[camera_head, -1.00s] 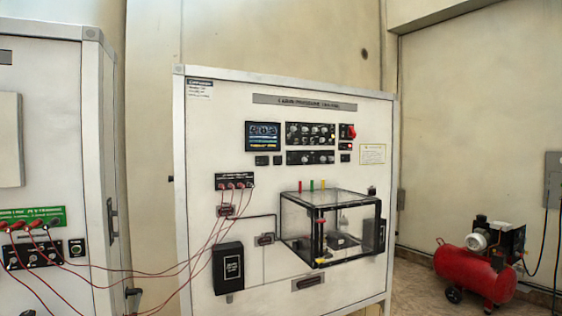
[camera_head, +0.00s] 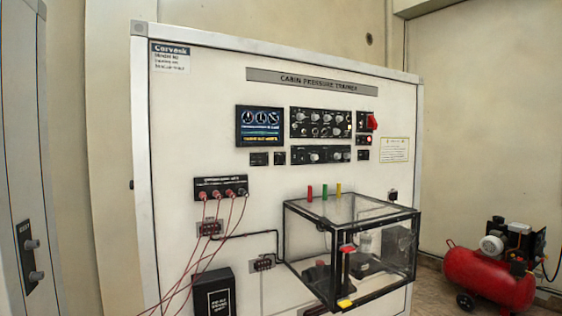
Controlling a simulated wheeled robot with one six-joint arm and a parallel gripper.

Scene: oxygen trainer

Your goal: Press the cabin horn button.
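The cabin pressure trainer is a white upright panel (camera_head: 200,130) with a title strip across its upper part. Its controls sit right of centre: a lit display (camera_head: 260,126), a black knob panel (camera_head: 321,123), a lower knob panel (camera_head: 321,154), and a red switch (camera_head: 372,122) with a small red button (camera_head: 368,139) below it. Several small dark square modules (camera_head: 260,159) sit under the display and at the lower right. I cannot read which one is the cabin horn button. My gripper is not in view.
A clear black-framed box (camera_head: 350,245) juts out from the lower panel. Red cables (camera_head: 205,255) hang from a jack strip (camera_head: 221,188) at lower left. A red compressor (camera_head: 490,275) stands on the floor at right. Another cabinet (camera_head: 22,200) edges the left.

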